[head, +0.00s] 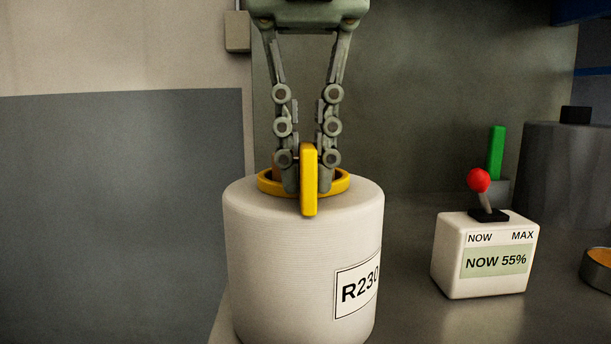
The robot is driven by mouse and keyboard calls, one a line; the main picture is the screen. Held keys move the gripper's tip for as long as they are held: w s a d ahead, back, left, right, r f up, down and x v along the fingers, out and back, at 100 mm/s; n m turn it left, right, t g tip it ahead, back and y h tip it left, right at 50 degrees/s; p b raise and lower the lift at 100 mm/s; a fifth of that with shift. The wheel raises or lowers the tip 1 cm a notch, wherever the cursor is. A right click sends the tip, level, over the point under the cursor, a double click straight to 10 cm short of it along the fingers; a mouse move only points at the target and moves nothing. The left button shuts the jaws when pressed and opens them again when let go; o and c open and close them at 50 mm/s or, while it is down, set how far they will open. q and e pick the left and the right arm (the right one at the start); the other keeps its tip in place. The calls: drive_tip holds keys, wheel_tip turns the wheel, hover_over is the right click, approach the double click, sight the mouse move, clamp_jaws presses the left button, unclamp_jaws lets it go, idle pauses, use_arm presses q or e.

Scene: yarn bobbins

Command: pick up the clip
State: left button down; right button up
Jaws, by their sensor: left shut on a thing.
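The yellow clip (309,180) stands upright as a narrow bar at the top of a white yarn bobbin (280,250) labelled R230. Its lower end overlaps the bobbin's front upper edge in the head view. My left gripper (308,180) comes down from above, and its two fingers are shut on the clip, one on each side. The fingertips are at the yellow ring (268,183) on the bobbin's top. I cannot tell whether the clip touches the ring or the bobbin. My right gripper is not in view.
Right of the bobbin is a white box (480,282) reading "NOW 55%", with a red-knobbed lever (479,181). Behind it a green bar (496,153) stands in a grey holder. A grey cylinder (565,175) and a round dish (599,270) are at far right.

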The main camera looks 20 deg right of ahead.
use_arm(q)
drive_tip(key=shift+r, duration=0.5)
drive_tip(key=r, duration=0.3)
drive_tip(key=shift+s+a+r, duration=0.15)
drive_tip(key=shift+s+r, duration=0.05)
drive_tip(key=shift+r, duration=0.1)
drive_tip(key=s+a+r+p, duration=0.1)
drive_tip(key=s+a+r, duration=0.5)
drive_tip(key=s+a, duration=0.1)
drive_tip(key=shift+s+r, duration=0.2)
drive_tip(key=shift+s, duration=0.65)
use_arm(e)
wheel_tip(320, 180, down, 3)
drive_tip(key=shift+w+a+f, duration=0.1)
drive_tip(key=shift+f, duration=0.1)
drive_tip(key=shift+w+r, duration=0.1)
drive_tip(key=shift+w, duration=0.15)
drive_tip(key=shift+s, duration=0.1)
